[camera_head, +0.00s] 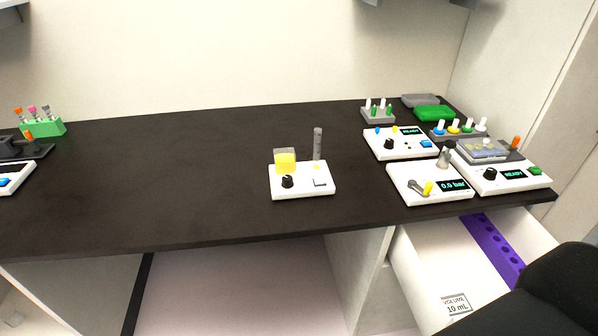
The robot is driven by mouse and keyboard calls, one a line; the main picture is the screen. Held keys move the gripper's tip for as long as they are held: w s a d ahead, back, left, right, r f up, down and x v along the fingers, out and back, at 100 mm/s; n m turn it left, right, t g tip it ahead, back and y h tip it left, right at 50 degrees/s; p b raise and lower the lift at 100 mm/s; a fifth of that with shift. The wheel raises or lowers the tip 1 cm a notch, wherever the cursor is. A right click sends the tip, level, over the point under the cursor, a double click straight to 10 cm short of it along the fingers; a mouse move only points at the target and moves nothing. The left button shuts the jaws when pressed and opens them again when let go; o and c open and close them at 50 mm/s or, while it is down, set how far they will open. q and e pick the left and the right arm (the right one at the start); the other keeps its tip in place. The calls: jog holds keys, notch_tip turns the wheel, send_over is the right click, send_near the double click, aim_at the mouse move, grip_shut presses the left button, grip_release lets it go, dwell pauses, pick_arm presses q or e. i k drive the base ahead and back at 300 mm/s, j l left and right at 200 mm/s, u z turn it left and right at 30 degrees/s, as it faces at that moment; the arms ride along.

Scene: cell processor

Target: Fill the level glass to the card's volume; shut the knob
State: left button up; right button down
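A white unit (303,191) stands near the middle of the black bench. It carries a clear tank with yellow liquid (285,162), a black knob (288,182) and a small square pad (320,183). The upright grey level glass (317,143) stands at its back right, with a little yellow at its foot; its fill level is too small to read. Whether the knob is open or shut cannot be told. Neither gripper is in view.
Several white devices crowd the right, including one reading 0.0 bar (430,184). The open drawer (412,262) juts out below them and holds a purple strip (494,246). A green rack (48,128) stands far left. The bench between is clear. A dark rounded shape fills the lower right corner.

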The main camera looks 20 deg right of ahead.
aim_at(287, 182)
jog(key=z, duration=1.95)
jog(key=i+l, duration=0.3)
jog(key=i+u, duration=0.1)
jog(key=u, duration=1.5)
